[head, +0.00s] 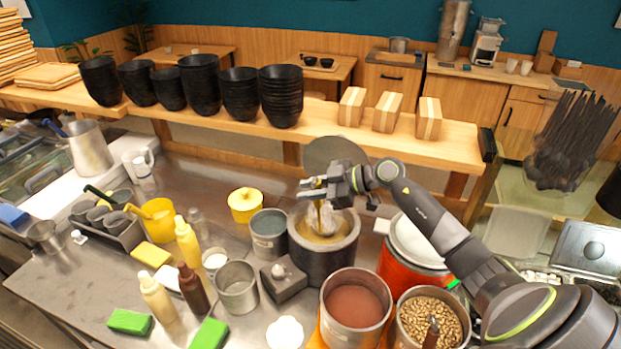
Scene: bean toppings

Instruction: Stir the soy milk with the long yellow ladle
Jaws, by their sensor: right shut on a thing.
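A dark round pot (325,262) stands in the middle of the steel counter, with yellowish-tan liquid (335,238) in it, which seems to be the soy milk. My right gripper (318,190) is above the pot, shut on the yellow ladle (319,207). Only a short part of the ladle's handle shows below the fingers. It points down into the pot, and its lower end is hard to make out. A grey round lid (335,152) shows behind the gripper. My left gripper is not in view.
Close around the pot are a grey canister (269,232), a yellow lidded pot (246,204), a red pot with a pale lid (416,245), a pot of brown paste (355,305) and a pot of beans (429,319). A wooden shelf with black bowls (199,84) runs behind.

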